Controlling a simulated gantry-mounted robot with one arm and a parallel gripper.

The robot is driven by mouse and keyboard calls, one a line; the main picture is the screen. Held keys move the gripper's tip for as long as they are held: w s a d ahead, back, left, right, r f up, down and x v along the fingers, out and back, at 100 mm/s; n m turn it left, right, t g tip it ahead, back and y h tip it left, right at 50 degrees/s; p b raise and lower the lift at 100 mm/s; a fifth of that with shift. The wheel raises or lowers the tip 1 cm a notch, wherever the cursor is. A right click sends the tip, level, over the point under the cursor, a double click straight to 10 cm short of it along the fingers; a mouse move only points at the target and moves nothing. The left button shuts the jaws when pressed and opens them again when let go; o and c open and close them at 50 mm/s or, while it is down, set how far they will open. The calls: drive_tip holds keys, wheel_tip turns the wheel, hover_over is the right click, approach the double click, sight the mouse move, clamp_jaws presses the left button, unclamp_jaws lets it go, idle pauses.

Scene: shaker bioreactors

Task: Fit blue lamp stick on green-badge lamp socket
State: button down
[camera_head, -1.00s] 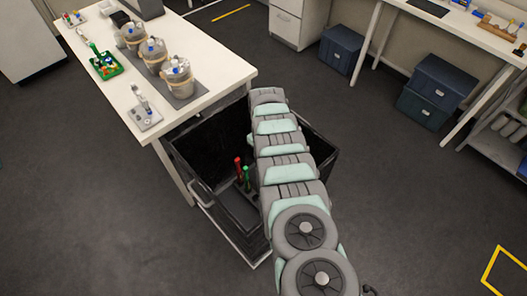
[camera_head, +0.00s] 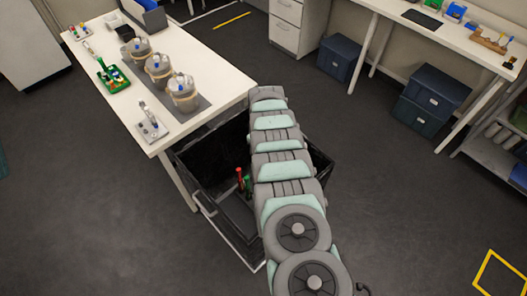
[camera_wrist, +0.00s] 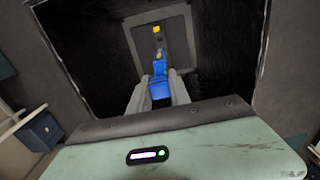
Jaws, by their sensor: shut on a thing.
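My gripper (camera_wrist: 159,85) is shut on the blue lamp stick (camera_wrist: 160,90) in the wrist view. The stick sits between its two pale fingers and points away from the camera. Beyond its tip is a grey plate (camera_wrist: 184,50) with a dark strip and a small yellow piece (camera_wrist: 156,29). Dark bin walls surround this view. In the head view my arm reaches over the black bin (camera_head: 205,145) and hides my gripper and the stick. I cannot make out a green-badge lamp socket in either view.
Inside the bin stand a red stick (camera_head: 240,178) and a green stick (camera_head: 248,183), close beside my arm. The white table (camera_head: 222,82) next to the bin holds several jars (camera_head: 183,92), a green tray (camera_head: 113,78) and a white tray (camera_head: 152,128).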

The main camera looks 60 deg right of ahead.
wheel_tip(320, 180, up, 4)
drive_tip(key=p, duration=0.3)
drive_tip(key=shift+a+f, duration=0.1)
drive_tip(key=shift+f, duration=0.05)
wheel_tip(320, 180, up, 4)
drive_tip(key=p, duration=0.3)
wheel_tip(320, 180, up, 3)
drive_tip(key=shift+r+p, duration=0.2)
drive_tip(key=shift+p, duration=0.9)
drive_tip(key=shift+r+p, duration=1.1)
drive_tip(key=shift+r, duration=1.1)
